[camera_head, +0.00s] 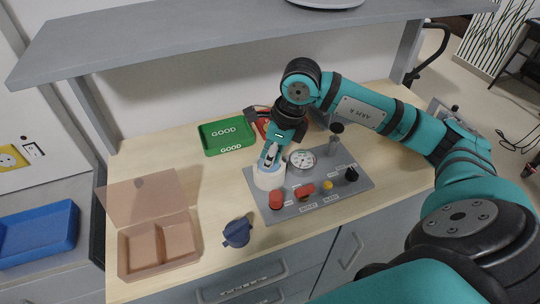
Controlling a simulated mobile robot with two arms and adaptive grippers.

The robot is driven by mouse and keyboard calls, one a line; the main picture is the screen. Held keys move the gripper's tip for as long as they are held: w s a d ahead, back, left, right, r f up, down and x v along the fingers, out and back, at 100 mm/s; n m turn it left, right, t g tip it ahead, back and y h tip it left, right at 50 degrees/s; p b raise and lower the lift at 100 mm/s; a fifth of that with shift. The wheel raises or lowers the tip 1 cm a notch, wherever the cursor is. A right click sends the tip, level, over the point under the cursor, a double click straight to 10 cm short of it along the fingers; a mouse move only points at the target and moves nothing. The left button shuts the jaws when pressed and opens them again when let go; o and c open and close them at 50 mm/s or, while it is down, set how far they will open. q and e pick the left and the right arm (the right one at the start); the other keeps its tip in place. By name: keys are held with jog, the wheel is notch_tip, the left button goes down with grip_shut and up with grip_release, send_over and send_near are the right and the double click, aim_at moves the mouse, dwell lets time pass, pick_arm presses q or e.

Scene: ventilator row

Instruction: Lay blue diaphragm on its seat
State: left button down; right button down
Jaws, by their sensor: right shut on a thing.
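My right gripper (270,160) points down with its fingertips at the top of a white round housing (268,179), which stands at the left end of a grey panel. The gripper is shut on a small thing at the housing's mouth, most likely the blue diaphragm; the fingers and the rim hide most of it. I cannot tell whether it touches the seat inside. My left gripper is not in view.
A dark blue cap-like part (237,232) lies on the table in front. The grey panel (330,202) carries a gauge (302,159), knobs and a red switch. A green GOOD tray (226,137) stands behind, an open brown case (158,247) at left. A shelf (180,36) hangs above.

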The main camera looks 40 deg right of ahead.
jog(key=shift+f, duration=0.15)
jog(key=shift+f+b, duration=0.4)
jog(key=shift+b, duration=0.15)
jog(key=shift+f, duration=0.1)
jog(key=shift+s, duration=0.1)
jog(key=c, duration=1)
grip_release()
